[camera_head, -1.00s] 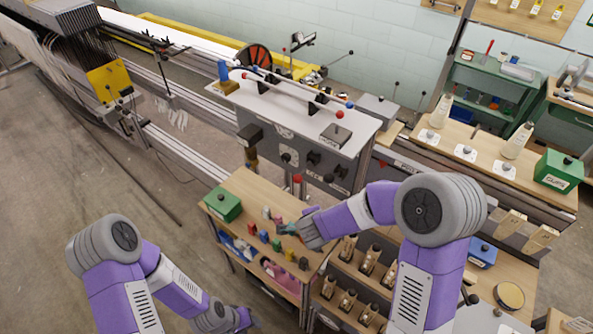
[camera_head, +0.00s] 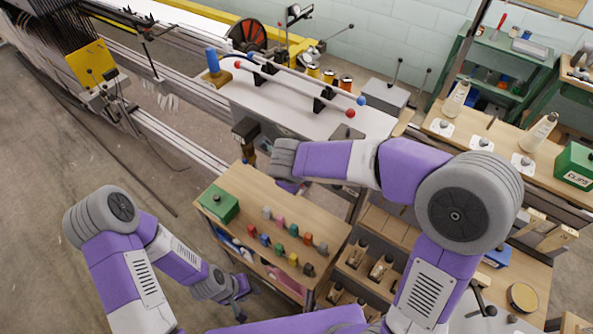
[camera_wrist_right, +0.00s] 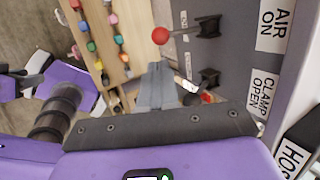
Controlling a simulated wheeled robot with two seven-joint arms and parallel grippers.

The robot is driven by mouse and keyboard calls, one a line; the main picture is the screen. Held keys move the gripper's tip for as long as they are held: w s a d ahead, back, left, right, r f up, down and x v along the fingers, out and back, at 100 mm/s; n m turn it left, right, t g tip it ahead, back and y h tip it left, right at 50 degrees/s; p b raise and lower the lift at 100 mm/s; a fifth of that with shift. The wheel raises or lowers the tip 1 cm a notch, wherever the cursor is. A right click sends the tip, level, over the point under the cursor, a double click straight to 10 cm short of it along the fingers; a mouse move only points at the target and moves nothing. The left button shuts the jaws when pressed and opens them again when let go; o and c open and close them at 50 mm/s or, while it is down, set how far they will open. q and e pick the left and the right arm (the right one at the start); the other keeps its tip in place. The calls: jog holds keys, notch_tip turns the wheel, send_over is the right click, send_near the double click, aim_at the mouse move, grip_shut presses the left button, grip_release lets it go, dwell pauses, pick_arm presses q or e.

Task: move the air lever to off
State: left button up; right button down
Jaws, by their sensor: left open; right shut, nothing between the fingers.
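The air lever (camera_wrist_right: 185,33) shows in the right wrist view, a black mount with a thin stem ending in a red ball, on a grey panel beside the "AIR ON" label (camera_wrist_right: 275,22). My right gripper (camera_wrist_right: 158,72) is shut and empty, with its fingertips just below the red ball in that picture, apparently apart from it. A clamp lever mount (camera_wrist_right: 209,77) beside a "CLAMP OPEN" label sits to the right of the fingers. In the head view my right arm hides the panel front and the air lever. My left gripper (camera_head: 240,288) is open and empty, low beside the wooden bench.
The grey console (camera_head: 300,110) carries long rods with red and blue balls. The wooden bench (camera_head: 290,215) below it holds several coloured pegs and a green box (camera_head: 218,203). A side table (camera_head: 480,140) with white cones stands at the right.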

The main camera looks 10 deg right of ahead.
pick_arm(q)
jog(key=shift+w+f+b, duration=0.25)
jog(key=shift+f+b, duration=0.6)
jog(key=shift+f, duration=0.2)
pick_arm(e)
jog(key=x, duration=0.9)
jog(key=shift+w, duration=0.2)
jog(key=shift+r, duration=0.15)
